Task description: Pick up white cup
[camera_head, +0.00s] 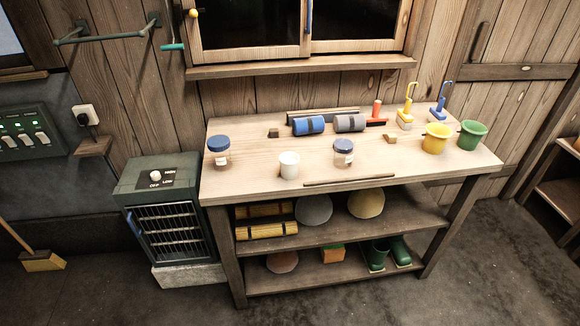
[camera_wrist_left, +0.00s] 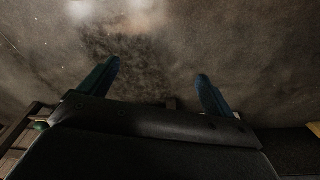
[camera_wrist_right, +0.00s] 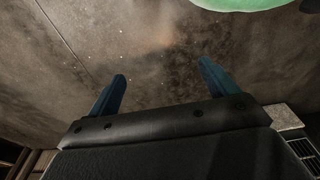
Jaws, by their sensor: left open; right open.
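The white cup (camera_head: 289,165) stands upright on the wooden workbench (camera_head: 250,183), near its front edge, between two clear jars with blue lids. My left gripper (camera_wrist_left: 158,84) shows only in its own wrist view, with its two blue fingers spread and nothing between them. My right gripper (camera_wrist_right: 163,85) shows only in its own wrist view, also with fingers apart and empty. Neither gripper shows in the head view.
The left jar (camera_head: 219,151) and right jar (camera_head: 343,153) flank the cup. A thin dark rod (camera_head: 349,180) lies along the front edge. Blue (camera_head: 309,125) and grey (camera_head: 350,122) rolls lie behind. Yellow (camera_head: 435,139) and green (camera_head: 472,135) buckets stand right. A heater (camera_head: 170,220) stands left of the bench.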

